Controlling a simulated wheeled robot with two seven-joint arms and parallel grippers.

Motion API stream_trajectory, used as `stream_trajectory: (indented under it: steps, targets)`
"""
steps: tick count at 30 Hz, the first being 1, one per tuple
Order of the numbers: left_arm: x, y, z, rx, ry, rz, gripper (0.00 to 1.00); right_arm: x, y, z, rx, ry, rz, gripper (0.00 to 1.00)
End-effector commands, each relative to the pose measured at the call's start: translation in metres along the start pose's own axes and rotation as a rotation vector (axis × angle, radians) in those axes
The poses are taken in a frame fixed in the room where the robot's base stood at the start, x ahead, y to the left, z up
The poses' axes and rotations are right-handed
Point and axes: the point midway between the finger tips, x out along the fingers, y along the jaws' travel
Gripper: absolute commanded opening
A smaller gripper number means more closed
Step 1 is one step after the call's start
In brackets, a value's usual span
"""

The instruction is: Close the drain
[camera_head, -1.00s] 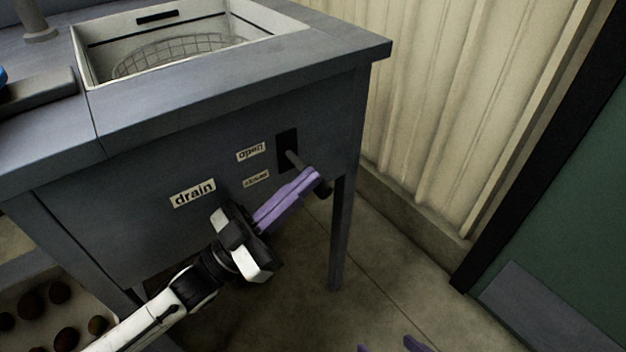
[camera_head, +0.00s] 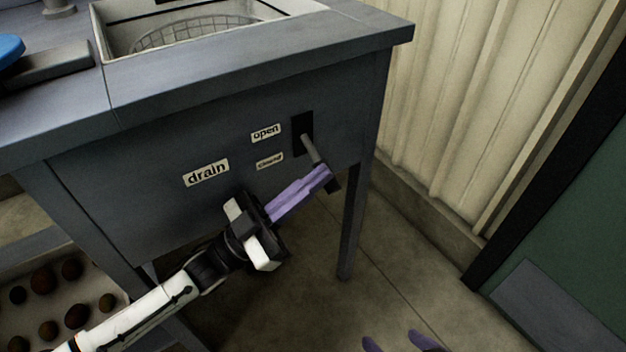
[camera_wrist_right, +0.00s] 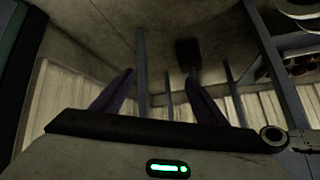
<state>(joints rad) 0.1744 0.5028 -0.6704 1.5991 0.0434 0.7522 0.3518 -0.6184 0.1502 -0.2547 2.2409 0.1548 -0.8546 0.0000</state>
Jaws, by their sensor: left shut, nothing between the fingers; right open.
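The drain lever (camera_head: 310,150) sticks out of a dark slot in the grey front panel of the sink unit (camera_head: 120,190), and its dark grip end hangs low at the right. The labels "drain" (camera_head: 206,173), "open" (camera_head: 266,132) and a lower one, probably "closed" (camera_head: 270,161), are beside it. My left gripper (camera_head: 326,174) is shut and empty, its purple fingertips at the lever's lower end; whether they touch is unclear. My right gripper (camera_head: 400,344) is open and low at the bottom edge, away from the lever. Its two fingers also show in the right wrist view (camera_wrist_right: 160,90).
The sink basin (camera_head: 115,45) with a wire rack is in the top. A tray of several potatoes (camera_head: 100,280) is on the lower left shelf. A table leg (camera_head: 352,220) stands right of my left gripper. A corrugated wall (camera_head: 450,100) and a green door (camera_head: 590,220) are to the right.

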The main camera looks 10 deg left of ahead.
Motion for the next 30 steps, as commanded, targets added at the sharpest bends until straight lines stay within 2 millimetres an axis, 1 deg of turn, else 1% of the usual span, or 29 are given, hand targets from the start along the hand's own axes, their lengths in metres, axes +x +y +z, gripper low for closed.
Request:
stream_trajectory:
  steps: [1, 8, 11, 14, 16, 21, 24, 27, 30]
  targets:
    - [-0.003, 0.0, 0.005, -0.002, -0.016, -0.004, 0.0, 0.0, 0.0, 0.0, -0.001, 0.001, -0.001, 0.66]
    - [-0.004, -0.001, 0.007, -0.003, -0.02, -0.005, 0.0, 0.0, -0.001, -0.002, -0.001, 0.006, -0.002, 0.66]
    - [-0.002, -0.001, 0.004, -0.002, -0.021, -0.005, 0.0, -0.002, -0.001, -0.004, -0.001, 0.01, -0.001, 0.66]
    - [0.004, -0.003, -0.007, -0.001, -0.018, -0.004, 0.0, -0.006, -0.001, -0.01, 0.002, 0.029, 0.004, 0.66]
    - [0.012, -0.005, -0.02, 0.0, -0.013, -0.003, 0.0, -0.01, 0.001, -0.005, 0.014, 0.033, 0.014, 0.66]
    - [0.03, -0.01, -0.051, 0.001, -0.007, -0.001, 0.0, -0.021, 0.005, -0.008, 0.03, 0.071, 0.039, 0.66]
    - [0.039, -0.012, -0.066, 0.001, -0.004, 0.0, 0.0, -0.026, 0.008, -0.008, 0.038, 0.09, 0.051, 0.66]
    - [0.046, -0.015, -0.077, 0.002, -0.003, 0.0, 0.0, -0.029, 0.01, -0.009, 0.042, 0.105, 0.06, 0.66]
    - [0.05, -0.016, -0.083, 0.002, -0.001, 0.0, 0.0, -0.032, 0.011, -0.009, 0.044, 0.113, 0.065, 0.66]
